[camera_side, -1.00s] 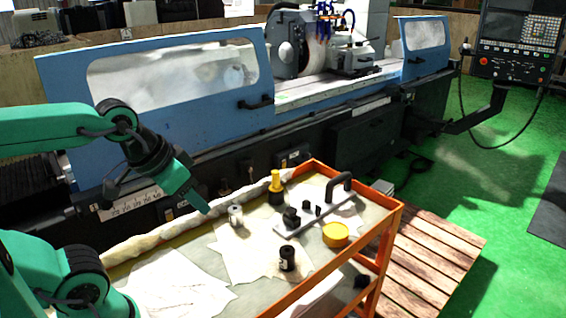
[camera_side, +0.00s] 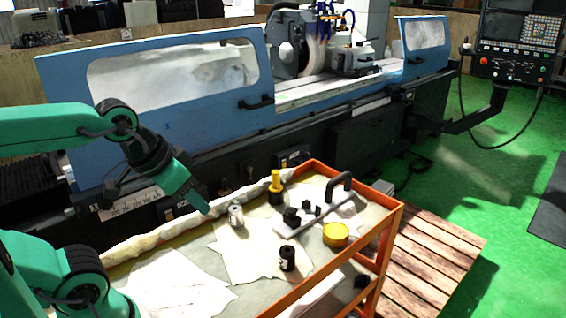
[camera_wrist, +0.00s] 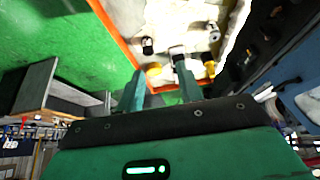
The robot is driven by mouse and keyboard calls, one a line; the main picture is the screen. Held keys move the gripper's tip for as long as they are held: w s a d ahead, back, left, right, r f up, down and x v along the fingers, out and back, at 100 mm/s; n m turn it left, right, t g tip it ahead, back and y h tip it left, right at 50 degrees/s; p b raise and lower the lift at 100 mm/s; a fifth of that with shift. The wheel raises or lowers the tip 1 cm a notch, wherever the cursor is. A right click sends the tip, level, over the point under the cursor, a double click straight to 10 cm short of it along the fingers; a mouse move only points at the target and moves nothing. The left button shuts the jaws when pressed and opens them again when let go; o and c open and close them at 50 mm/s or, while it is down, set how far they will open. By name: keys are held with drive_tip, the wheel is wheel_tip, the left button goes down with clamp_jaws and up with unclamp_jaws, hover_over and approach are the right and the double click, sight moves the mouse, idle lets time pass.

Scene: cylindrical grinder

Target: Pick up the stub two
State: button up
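Two short stubs stand upright on the cart top. One is black with a white mark (camera_side: 287,258), near the front edge; it also shows in the wrist view (camera_wrist: 147,47). The other is silver-white (camera_side: 236,215), near the back edge; it shows in the wrist view (camera_wrist: 214,36) at top right. I cannot read which one is number two. My gripper (camera_side: 203,207) is above the cart's back left part, left of the silver-white stub and apart from both stubs. In the wrist view its two fingers (camera_wrist: 158,72) stand apart with nothing held between them.
The orange-framed cart (camera_side: 330,275) holds a yellow round tin (camera_side: 335,235), a yellow-and-black bottle (camera_side: 276,187) and a plate with a black handle (camera_side: 341,184). White cloths (camera_side: 180,285) lie on it. The blue grinder (camera_side: 180,110) stands behind. The cart's left part is clear of objects.

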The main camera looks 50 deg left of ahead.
drive_tip(key=shift+o, duration=0.2)
drive_tip(key=o, duration=0.5)
drive_tip(key=shift+w, duration=0.1)
drive_tip(key=n+g, duration=0.2)
drive_tip(key=g, duration=0.4)
hover_over(287, 250)
wheel_tip(287, 250, down, 16)
drive_tip(key=shift+r, duration=0.2)
drive_tip(key=shift+f, duration=0.25)
drive_tip(key=shift+f, duration=0.1)
drive_tip(key=shift+f, duration=1.2)
